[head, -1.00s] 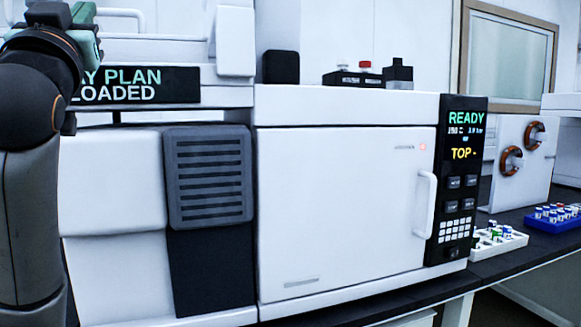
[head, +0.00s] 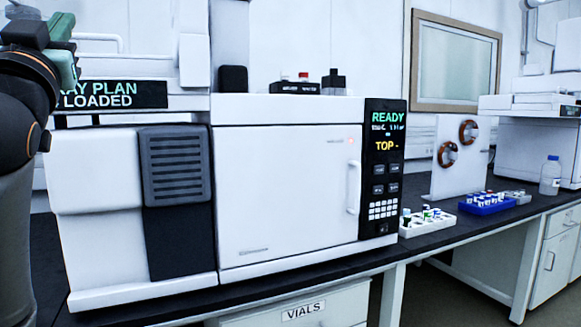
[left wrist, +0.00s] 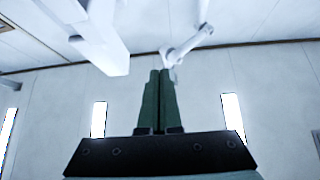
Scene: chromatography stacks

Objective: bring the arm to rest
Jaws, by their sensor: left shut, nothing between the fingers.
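My left arm shows at the left edge of the head view, dark and raised, with part of the green left gripper (head: 62,45) at the upper left. In the left wrist view the two green fingers of the left gripper (left wrist: 158,75) lie together, shut and empty, pointing up against a pale wall and ceiling. The gripper touches nothing that I can see. My right gripper is not in view.
A white chromatography oven (head: 285,190) with a READY display (head: 385,120) stands on a dark bench (head: 420,240). To its right are a white vial rack (head: 428,222), a blue vial rack (head: 487,204) and a bottle (head: 550,176). A drawer labelled VIALS (head: 340,300) sits below.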

